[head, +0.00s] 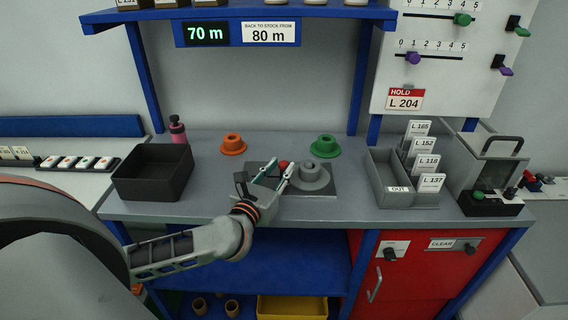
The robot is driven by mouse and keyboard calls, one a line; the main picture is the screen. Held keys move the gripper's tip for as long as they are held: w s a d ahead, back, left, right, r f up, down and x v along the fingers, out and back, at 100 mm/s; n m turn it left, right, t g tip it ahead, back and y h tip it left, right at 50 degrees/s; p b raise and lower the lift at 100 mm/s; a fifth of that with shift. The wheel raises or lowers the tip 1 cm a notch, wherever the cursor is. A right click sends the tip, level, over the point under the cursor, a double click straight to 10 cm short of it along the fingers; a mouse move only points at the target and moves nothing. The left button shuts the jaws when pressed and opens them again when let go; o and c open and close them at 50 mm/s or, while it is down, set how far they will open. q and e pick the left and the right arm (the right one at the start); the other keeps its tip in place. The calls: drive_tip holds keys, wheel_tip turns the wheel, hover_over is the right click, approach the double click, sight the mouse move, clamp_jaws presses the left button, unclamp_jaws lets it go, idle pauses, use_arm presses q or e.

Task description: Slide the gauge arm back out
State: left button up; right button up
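A grey round payoff hub (312,174) sits on a dark base plate (310,190) in the middle of the bench. A small red knob (284,164) shows at the hub's left side; it looks like the gauge arm's handle, but the arm itself is mostly hidden by my gripper. My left gripper (281,168) reaches in from the left, low over the plate. Its two fingers are apart, one on each side of the red knob. I cannot tell whether they touch it. My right gripper is not in view.
An orange spool (233,144) and a green spool (325,146) stand behind the plate. A black bin (152,184) is left; a grey tray (390,192) with label cards is right. An overhead shelf (240,13) shows "70 m" and "80 m" signs.

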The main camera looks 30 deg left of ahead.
sight(257, 163)
use_arm(q)
drive_tip(key=shift+w+a, duration=0.2)
drive_tip(key=shift+w, duration=1.1)
clamp_jaws()
drive_tip(key=s+a, duration=0.1)
drive_tip(key=a, duration=0.1)
drive_tip(key=s+a, duration=0.1)
drive_tip(key=a, duration=0.1)
drive_tip(key=s+a, duration=0.1)
drive_tip(key=shift+s+a+p, duration=0.35)
drive_tip(key=shift+a, duration=0.2)
unclamp_jaws()
drive_tip(key=shift+s+a, duration=0.1)
